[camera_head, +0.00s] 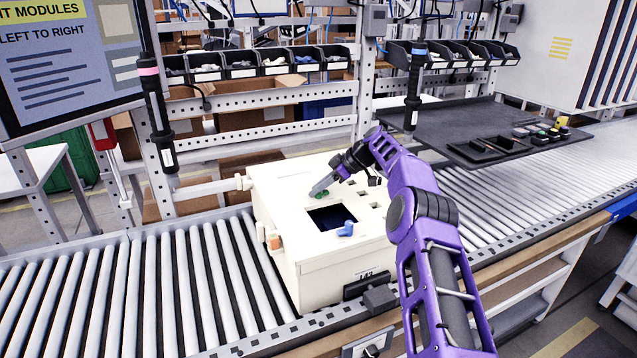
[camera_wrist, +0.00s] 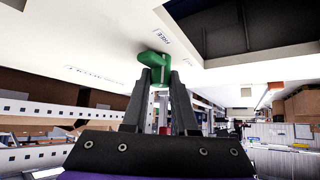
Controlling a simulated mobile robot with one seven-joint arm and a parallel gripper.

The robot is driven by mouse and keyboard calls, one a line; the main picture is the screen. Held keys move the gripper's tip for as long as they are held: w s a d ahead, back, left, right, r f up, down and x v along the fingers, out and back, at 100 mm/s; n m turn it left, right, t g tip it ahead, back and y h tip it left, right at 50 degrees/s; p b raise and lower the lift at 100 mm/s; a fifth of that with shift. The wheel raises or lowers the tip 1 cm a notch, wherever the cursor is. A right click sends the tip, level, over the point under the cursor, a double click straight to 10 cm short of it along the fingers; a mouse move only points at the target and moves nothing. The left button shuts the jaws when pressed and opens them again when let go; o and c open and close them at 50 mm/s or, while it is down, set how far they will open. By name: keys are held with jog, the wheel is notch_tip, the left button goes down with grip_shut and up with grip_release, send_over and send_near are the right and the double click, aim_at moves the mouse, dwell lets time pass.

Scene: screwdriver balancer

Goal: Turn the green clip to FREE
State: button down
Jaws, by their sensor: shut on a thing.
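The green clip (camera_head: 321,194) sits on top of the cream box (camera_head: 320,268), beside the dark square opening (camera_head: 333,218). In the wrist view the green clip (camera_wrist: 153,66) is between the fingertips of my gripper (camera_wrist: 160,80), which is shut on it. A small label reading FREE (camera_wrist: 164,37) is printed on the box's surface close to the clip. Another printed label (camera_wrist: 92,74) lies on the other side and is too slanted to read surely. In the head view my gripper (camera_head: 322,189) reaches the clip from the upper right and partly hides it.
An orange part (camera_head: 274,242) is on the box's left side. The box rests on a roller conveyor (camera_head: 160,290). Two hanging tools (camera_head: 155,105) (camera_head: 414,85) flank the box. A dark tray (camera_head: 490,140) stands at right.

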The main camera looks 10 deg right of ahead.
jog(key=shift+f, duration=0.2)
dwell(0.3)
jog(key=c, duration=0.7)
grip_release()
jog(key=shift+r, duration=0.1)
jog(key=v, duration=1.7)
jog(key=shift+s+d+r, duration=0.1)
jog(key=shift+d, duration=0.1)
